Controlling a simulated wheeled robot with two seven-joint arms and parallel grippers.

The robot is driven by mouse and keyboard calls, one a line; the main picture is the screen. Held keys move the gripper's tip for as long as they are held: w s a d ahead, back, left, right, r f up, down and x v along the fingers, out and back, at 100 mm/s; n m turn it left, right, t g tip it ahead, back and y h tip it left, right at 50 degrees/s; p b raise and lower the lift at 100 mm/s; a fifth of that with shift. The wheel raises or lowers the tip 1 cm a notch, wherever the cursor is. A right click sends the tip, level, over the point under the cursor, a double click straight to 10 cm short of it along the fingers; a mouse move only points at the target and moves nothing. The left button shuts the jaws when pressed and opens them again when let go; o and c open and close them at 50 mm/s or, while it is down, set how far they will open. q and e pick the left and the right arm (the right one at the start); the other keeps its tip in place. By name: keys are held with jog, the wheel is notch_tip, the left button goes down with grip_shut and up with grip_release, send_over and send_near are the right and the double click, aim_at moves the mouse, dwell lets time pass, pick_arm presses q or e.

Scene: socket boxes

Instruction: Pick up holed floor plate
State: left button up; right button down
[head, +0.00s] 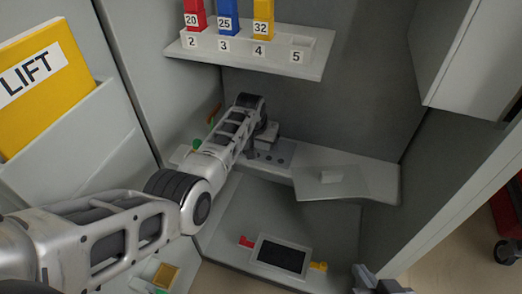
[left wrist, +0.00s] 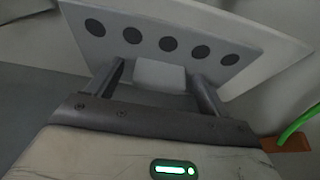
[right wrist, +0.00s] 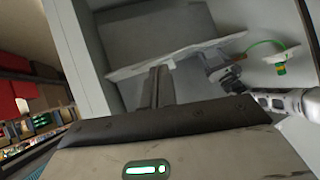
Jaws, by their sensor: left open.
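The holed floor plate (head: 284,160) is grey with a row of several dark round holes. It lies on the shelf at the back and also shows in the left wrist view (left wrist: 97,46). A pale block (left wrist: 158,74) stands at the plate's near edge, between the two fingers. My left gripper (head: 260,146) is open, with its fingers on either side of that block; I cannot tell if they touch it. My right gripper (head: 375,283) is at the bottom edge of the head view. Its fingers (right wrist: 157,86) are together and hold nothing visible.
A second plate with a pale block (head: 345,182) lies to the right on the shelf. A numbered rack (head: 300,65) with coloured blocks is above. Below sit a dark-topped tray (head: 282,256) and red and yellow pieces. A yellow LIFT panel (head: 50,95) stands left.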

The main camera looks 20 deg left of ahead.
pick_arm(q)
jog(key=c, duration=1)
jog(key=shift+r, duration=0.1)
